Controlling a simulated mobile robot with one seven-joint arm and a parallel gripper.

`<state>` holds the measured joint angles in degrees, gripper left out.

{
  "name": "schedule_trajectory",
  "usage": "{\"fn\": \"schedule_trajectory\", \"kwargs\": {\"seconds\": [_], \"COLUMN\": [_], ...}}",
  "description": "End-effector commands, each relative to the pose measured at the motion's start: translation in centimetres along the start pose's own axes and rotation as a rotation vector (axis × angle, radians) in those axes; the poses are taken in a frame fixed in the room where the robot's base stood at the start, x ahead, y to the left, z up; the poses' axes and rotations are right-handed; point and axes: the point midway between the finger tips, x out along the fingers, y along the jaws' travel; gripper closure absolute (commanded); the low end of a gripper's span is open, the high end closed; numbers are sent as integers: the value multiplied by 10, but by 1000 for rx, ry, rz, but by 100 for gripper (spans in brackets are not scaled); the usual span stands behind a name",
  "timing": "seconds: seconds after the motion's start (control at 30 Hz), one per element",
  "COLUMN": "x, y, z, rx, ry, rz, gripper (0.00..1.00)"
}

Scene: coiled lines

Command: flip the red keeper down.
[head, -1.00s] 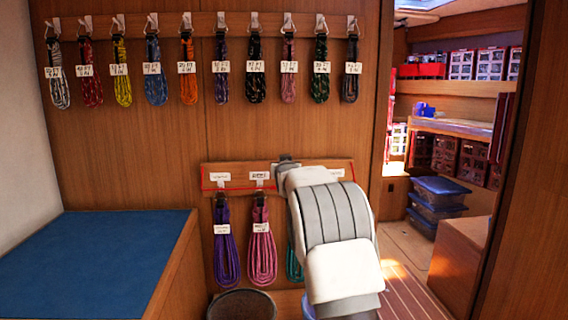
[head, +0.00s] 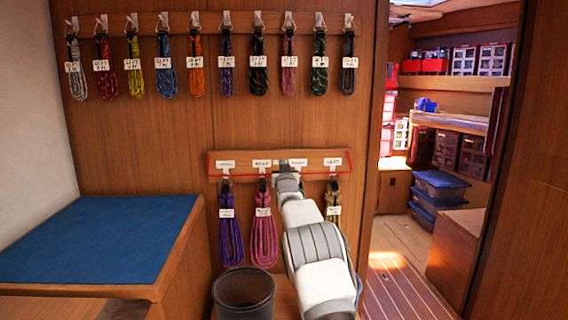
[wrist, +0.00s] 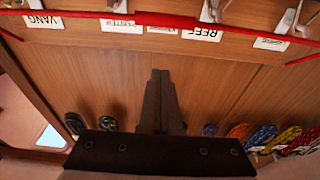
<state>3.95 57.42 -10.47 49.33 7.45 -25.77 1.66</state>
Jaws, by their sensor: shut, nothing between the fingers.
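The red keeper (head: 240,177) is a thin red bar running along the lower rope board (head: 240,160), with a short side arm at the board's left end. In the wrist view the keeper (wrist: 150,18) spans the top of the picture, crossing in front of the hooks and bending at the right. My gripper (wrist: 160,74) is shut and empty, its fingers pointing at the wood panel and apart from the bar in the picture. In the head view my gripper (head: 287,168) is in front of the middle of the board, and my arm hides part of the bar.
Purple (head: 231,235) and pink (head: 263,235) coils and an olive coil (head: 333,205) hang below the board. A dark bucket (head: 244,292) stands below. An upper rack (head: 210,22) holds several coils. A blue-topped bench (head: 100,240) is at left; a doorway opens at right.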

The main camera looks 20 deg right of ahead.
Motion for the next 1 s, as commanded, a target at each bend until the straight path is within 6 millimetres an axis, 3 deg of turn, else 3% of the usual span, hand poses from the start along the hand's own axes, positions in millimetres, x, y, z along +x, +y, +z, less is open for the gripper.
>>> {"fn": "schedule_trajectory", "kwargs": {"seconds": [0.5, 1.0], "x": [12, 19], "y": [-2, -1], "z": [50, 74], "rx": [0, 2], "ry": [-3, -8], "rz": [0, 1], "gripper": [100, 100]}}
